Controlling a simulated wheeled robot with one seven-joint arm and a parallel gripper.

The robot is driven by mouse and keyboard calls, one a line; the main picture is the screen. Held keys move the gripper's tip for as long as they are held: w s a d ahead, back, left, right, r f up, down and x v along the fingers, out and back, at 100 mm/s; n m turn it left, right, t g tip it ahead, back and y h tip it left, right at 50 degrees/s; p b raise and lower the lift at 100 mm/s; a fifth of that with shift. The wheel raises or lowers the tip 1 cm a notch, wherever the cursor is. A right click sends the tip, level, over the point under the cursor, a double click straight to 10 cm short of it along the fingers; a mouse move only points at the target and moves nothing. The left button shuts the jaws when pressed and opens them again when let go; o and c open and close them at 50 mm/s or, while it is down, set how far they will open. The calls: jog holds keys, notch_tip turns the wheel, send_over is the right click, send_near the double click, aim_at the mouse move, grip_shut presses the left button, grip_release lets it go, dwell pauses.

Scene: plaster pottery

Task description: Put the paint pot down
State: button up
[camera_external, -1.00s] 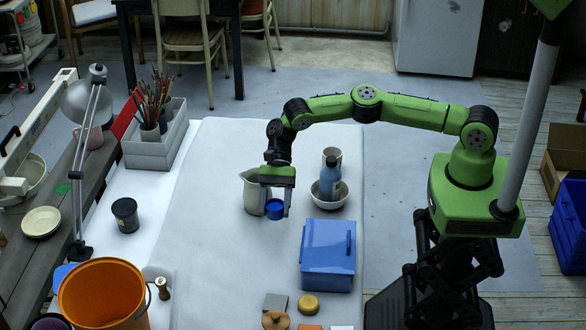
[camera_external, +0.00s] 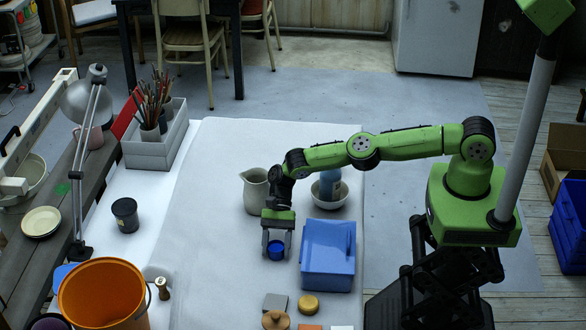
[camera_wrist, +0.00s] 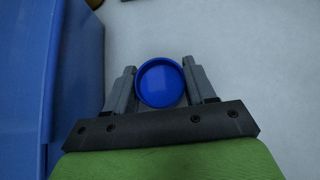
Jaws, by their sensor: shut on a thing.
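The paint pot (camera_external: 275,251) is small, round and blue. My gripper (camera_external: 276,256) is shut on it, with one finger on each side. In the wrist view the blue pot (camera_wrist: 160,82) sits between the two grey fingers of my gripper (camera_wrist: 161,84), seen from above. The pot is over the white table cover (camera_external: 225,240), just left of the blue box. I cannot tell whether its bottom touches the table.
A blue box (camera_external: 328,262) stands close on the right; its wall also fills the left of the wrist view (camera_wrist: 60,80). Behind are a pitcher (camera_external: 255,192) and a white bowl (camera_external: 329,198). Blocks and a yellow round piece (camera_external: 308,304) lie in front. Table to the left is clear.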

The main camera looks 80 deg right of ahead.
jog(key=shift+f, duration=0.15)
jog(key=o, duration=1.1)
jog(key=shift+o, duration=0.2)
